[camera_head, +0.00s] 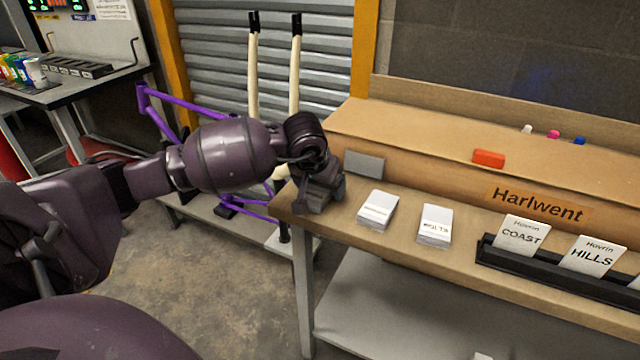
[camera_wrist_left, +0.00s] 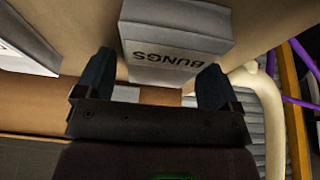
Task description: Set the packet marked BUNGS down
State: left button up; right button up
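The packet marked BUNGS (camera_wrist_left: 178,40) is a pale grey box in the left wrist view, its lettering upside down. My left gripper (camera_wrist_left: 155,75) has its fingers apart on either side of the view, below the packet. The right finger covers one corner of the packet, and a gap shows beside the left finger. I see no clear grip on it. In the head view my left gripper (camera_head: 322,195) is low over the left end of the wooden bench (camera_head: 455,262). The packet cannot be made out there, likely hidden by the gripper. My right gripper is not in view.
Two white card stacks (camera_head: 378,211) (camera_head: 435,226) lie right of the gripper. A black rack (camera_head: 545,268) holds COAST and HILLS cards. A raised ledge behind carries an orange block (camera_head: 489,158).

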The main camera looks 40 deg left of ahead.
aim_at(312, 196)
pick_arm(q)
jog(key=shift+r, duration=0.5)
jog(key=a+p+v, duration=0.1)
jog(key=p+v, duration=0.1)
jog(key=v, duration=0.8)
jog(key=s+d+f+n+t+h, duration=0.1)
jog(key=s+d+f+n+h, duration=0.25)
jog(key=d+n+h, duration=0.3)
jog(key=s+d+f+n+h, duration=0.2)
jog(key=s+d+n+h, duration=0.25)
jog(key=d+n, duration=0.3)
jog(key=s+d+f+n+t+h, duration=0.1)
jog(key=s+d+f+n+h, duration=0.2)
jog(key=d+n+h, duration=0.35)
jog(key=s+a+f+n+t+y, duration=0.1)
jog(key=a+f+n+t+y, duration=0.3)
jog(key=n, duration=1)
jog(key=s+a+f+n+t+y, duration=0.2)
jog(key=f+n+t+y, duration=0.3)
jog(key=n, duration=1)
jog(key=s+a+f+n+g+y, duration=0.2)
jog(key=s+f+n+g+y, duration=0.2)
jog(key=s+f+n+y, duration=0.3)
jog(key=s+f+n, duration=0.5)
jog(key=n, duration=0.6)
jog(key=shift+s+g, duration=0.35)
jog(key=shift+g, duration=0.05)
